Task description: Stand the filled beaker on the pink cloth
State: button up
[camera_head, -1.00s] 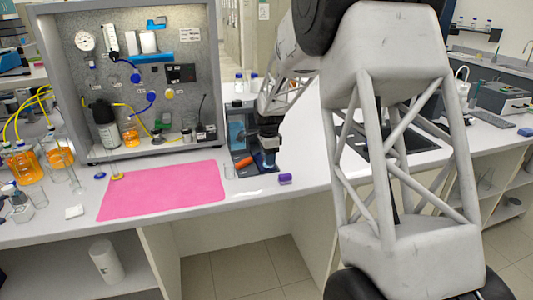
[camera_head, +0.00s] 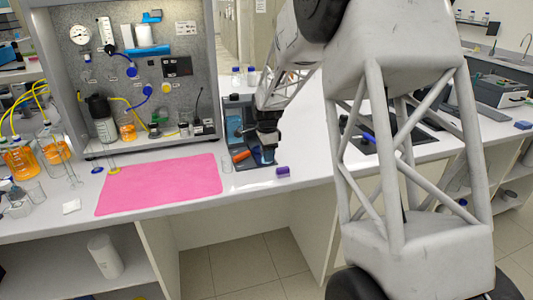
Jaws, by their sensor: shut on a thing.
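The pink cloth (camera_head: 160,187) lies flat and bare on the white bench, in front of the grey panel rig. My gripper (camera_head: 266,148) points down over the dark tray, to the right of the cloth and apart from it. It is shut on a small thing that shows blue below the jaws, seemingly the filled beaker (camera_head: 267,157). The jaws hide most of it, and I cannot tell whether its base touches the tray.
A dark tray (camera_head: 234,105) with an orange-red item (camera_head: 241,156) lies around my gripper. A faint clear glass (camera_head: 227,165) stands between cloth and tray. A purple block (camera_head: 283,171) is near the front edge. Orange-filled flasks (camera_head: 20,160) stand at the left.

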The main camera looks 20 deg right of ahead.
jog(key=s+a+f, duration=0.1)
jog(key=s+a, duration=1.6)
jog(key=s, duration=0.1)
jog(key=shift+a+f, duration=0.15)
jog(key=shift+a, duration=0.15)
jog(key=shift+w, duration=0.2)
jog(key=w, duration=0.5)
jog(key=w+a+f, duration=0.1)
jog(key=w, duration=0.4)
jog(key=w+a, duration=0.1)
jog(key=w, duration=0.4)
jog(key=shift+w+a+f, duration=0.2)
jog(key=shift+w, duration=0.1)
jog(key=shift+f, duration=0.1)
jog(key=shift+f, duration=1.65)
